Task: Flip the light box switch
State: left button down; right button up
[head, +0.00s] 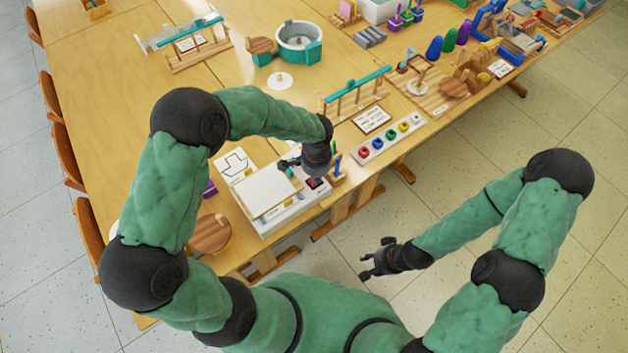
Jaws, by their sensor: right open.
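The light box (265,192) is a pale box with a white top panel, lying at the near edge of the wooden table. A small dark switch with red on it (317,184) sits at its right end. My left gripper (291,164) is above the back right part of the light box, just behind the switch. Its fingers are small and partly hidden, so I cannot tell whether they are open or whether they touch anything. My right gripper (368,265) is open and empty, over the floor in front of the table.
A strip of coloured knobs (391,138) and a framed sign (371,120) lie to the right of the light box. A card with an outline drawing (236,166) is behind it. A round wooden piece (210,234) lies left. Chairs (62,140) line the left side.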

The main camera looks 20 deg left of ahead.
pick_arm(q)
jog(key=shift+f, duration=0.15)
jog(key=shift+r+p, duration=2.55)
jog(key=shift+r, duration=1)
